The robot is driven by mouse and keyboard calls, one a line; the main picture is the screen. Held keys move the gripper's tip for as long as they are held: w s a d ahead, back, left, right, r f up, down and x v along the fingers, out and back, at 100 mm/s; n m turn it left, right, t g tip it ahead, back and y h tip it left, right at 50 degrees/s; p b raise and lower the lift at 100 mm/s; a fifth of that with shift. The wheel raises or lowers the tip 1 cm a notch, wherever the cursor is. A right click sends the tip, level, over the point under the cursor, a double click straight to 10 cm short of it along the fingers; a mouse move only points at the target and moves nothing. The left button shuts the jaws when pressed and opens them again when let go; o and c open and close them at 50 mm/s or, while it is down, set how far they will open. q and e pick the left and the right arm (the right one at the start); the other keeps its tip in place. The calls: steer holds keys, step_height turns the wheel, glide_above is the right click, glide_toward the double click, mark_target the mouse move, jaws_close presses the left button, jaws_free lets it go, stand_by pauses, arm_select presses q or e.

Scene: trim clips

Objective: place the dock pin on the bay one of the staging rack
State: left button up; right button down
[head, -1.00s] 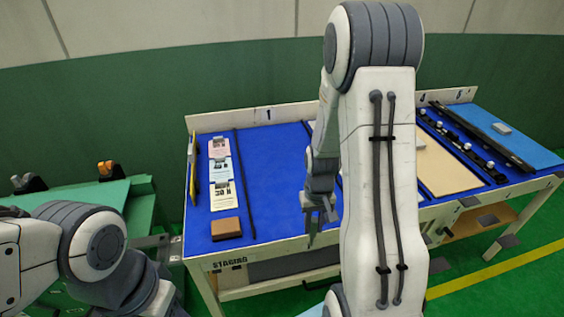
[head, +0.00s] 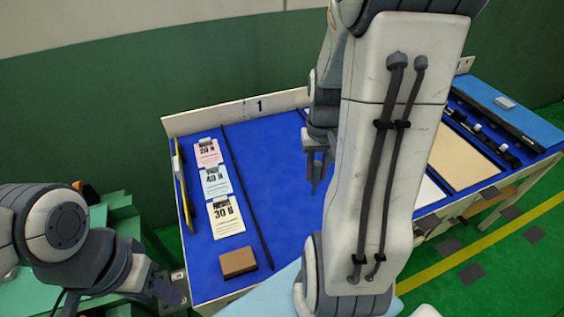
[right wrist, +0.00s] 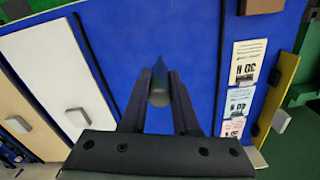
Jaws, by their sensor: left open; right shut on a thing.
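The staging rack (head: 176,126) is a table with bays split by thin black strips. Bay one (head: 265,160) is a bare blue area below the "1" label (head: 260,106). My right gripper (head: 318,178) hangs over bay one. In the right wrist view its fingers are shut on a dark, rounded dock pin (right wrist: 158,88), seen end-on against the blue surface. The pin's lower end and its height above the bay cannot be told. My left gripper (head: 172,290) is open and empty, low at the left, outside the rack's front-left corner.
Left of bay one lie cards marked 20, 40 and 30 (head: 226,216), a brown block (head: 238,262) and a yellow strip (head: 184,205). A beige panel (head: 466,155) and a blue panel (head: 520,118) lie right. My right arm hides the middle.

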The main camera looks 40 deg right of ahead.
steer(key=w+d+f+p, duration=0.1)
steer(key=w+f+p, duration=0.1)
steer(key=w+f, duration=0.8)
steer(key=shift+w+f, duration=0.4)
steer(key=shift+w, duration=0.3)
steer(key=shift+d+f, duration=0.1)
steer(key=c, duration=0.7)
jaws_free()
step_height(320, 180, up, 12)
steer(key=shift+r+b, duration=0.15)
steer(key=shift+b, duration=0.4)
